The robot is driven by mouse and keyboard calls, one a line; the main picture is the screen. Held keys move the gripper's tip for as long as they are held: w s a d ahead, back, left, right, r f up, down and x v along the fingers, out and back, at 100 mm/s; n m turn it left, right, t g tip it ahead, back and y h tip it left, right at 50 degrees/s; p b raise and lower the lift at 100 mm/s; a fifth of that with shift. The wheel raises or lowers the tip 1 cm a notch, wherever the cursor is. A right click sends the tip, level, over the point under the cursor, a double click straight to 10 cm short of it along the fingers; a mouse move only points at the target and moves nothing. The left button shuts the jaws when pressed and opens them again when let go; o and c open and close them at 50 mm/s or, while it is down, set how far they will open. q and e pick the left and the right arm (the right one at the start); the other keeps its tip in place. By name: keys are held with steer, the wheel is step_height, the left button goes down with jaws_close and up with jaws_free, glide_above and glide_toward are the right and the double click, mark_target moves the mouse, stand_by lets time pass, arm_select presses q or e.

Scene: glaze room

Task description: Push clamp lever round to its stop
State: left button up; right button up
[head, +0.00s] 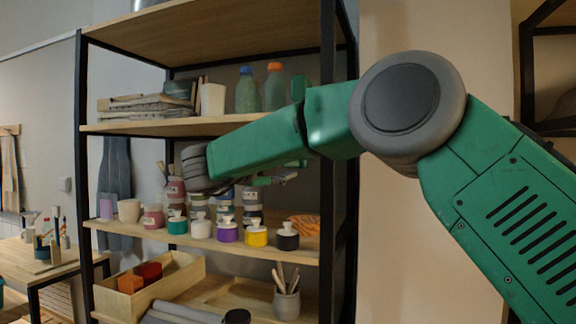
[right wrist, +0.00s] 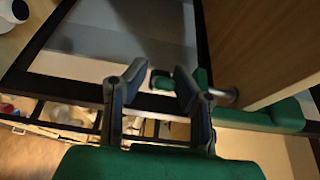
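I cannot make out a clamp lever in either view. My right arm comes in from the right in the head view and reaches across the front of the shelf rack. My right gripper (head: 284,178) shows small and partly hidden behind the forearm, above the middle shelf's jars. In the right wrist view my right gripper (right wrist: 160,73) has its two dark fingers apart, with nothing held between them. A green piece shows beyond the fingertips; I cannot tell what it is. My left gripper is in neither view.
The rack's middle shelf (head: 290,252) holds several glaze jars, including a yellow jar (head: 256,236) and a black one (head: 287,237). A black upright (head: 327,200) stands close right of the gripper. A wooden crate (head: 178,280) and a brush pot (head: 287,303) stand below.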

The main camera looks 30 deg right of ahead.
steer(key=shift+o, duration=0.3)
steer(key=shift+w+f, duration=0.1)
steer(key=shift+w, duration=0.2)
steer(key=shift+s+a, duration=0.25)
steer(key=shift+a, duration=0.05)
steer(key=v, duration=1.1)
steer(key=shift+w+a, duration=0.2)
steer(key=shift+a, duration=0.15)
steer(key=shift+d+f, duration=0.1)
steer(key=shift+d, duration=0.05)
